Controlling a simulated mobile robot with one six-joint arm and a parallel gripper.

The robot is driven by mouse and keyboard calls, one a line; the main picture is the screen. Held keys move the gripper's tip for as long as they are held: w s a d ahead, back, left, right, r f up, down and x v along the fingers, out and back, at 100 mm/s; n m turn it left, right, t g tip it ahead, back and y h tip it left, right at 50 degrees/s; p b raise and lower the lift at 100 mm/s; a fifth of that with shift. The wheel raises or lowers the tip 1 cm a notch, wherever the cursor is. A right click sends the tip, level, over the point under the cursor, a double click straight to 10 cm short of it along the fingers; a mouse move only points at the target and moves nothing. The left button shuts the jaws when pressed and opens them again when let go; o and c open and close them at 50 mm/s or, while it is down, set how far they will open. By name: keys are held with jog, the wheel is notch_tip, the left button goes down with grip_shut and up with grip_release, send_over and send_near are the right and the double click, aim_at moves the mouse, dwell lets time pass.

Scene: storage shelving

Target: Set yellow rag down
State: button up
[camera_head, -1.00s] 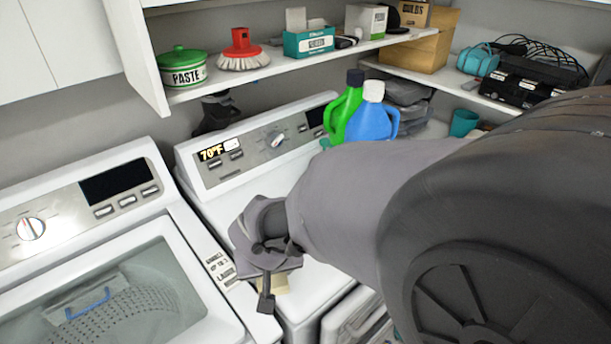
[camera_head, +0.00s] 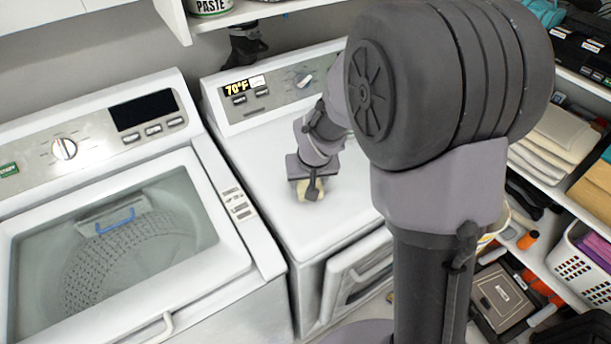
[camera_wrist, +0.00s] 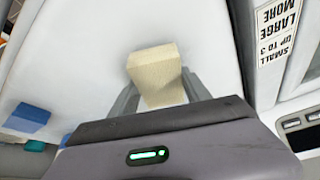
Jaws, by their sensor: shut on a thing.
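The yellow rag (camera_wrist: 155,72) is a pale yellow block-like piece. It sits between the two fingers of my gripper (camera_wrist: 157,95) in the wrist view, and the gripper is shut on it. In the head view my gripper (camera_head: 312,188) is over the white top of the dryer (camera_head: 258,170), and a little of the rag (camera_head: 308,191) shows below it. I cannot tell whether the rag touches the dryer top. The arm hides part of the dryer's right side.
A shelf (camera_head: 235,14) runs above. Shelves at the right hold folded towels (camera_head: 560,135) and a white basket (camera_head: 580,262). The dryer top around the gripper is clear.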

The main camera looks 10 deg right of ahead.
jog(key=shift+f, duration=0.6)
jog(key=shift+r, duration=0.15)
jog(key=o, duration=1.3)
